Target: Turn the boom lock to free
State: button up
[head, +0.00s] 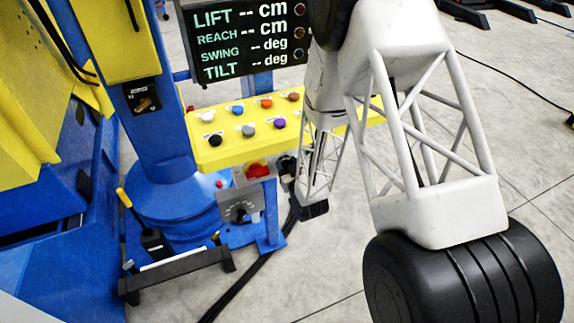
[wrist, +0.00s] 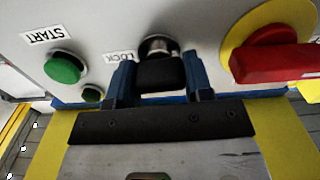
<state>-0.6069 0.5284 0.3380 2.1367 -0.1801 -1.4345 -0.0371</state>
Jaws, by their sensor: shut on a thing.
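In the wrist view, my gripper (wrist: 160,80) has its two blue fingers on either side of a black knob (wrist: 161,73). The knob sits on a silver collar (wrist: 157,46) on a grey panel. A small label reading LOCK (wrist: 121,57) is beside it on the left. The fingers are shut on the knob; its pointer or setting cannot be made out. In the head view, my arm covers much of the area right of the control box, and I cannot make out the fingers clearly.
A green START button (wrist: 62,67) is left of the knob, and a red rotary switch (wrist: 275,55) on yellow is close on the right. In the head view, a yellow button panel (head: 215,152) and a display (head: 245,40) stand above the grey box (head: 240,207).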

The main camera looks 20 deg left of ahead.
jog(key=n, duration=0.4)
jog(key=shift+a, duration=0.1)
jog(key=n, duration=0.4)
jog(key=shift+s+n, duration=0.1)
jog(key=shift+n, duration=0.3)
jog(key=n, duration=0.4)
jog(key=shift+a+f, duration=0.1)
jog(key=shift+f+n, duration=0.1)
jog(key=shift+n, duration=2.1)
jog(key=o, duration=0.9)
jog(key=shift+s, duration=0.1)
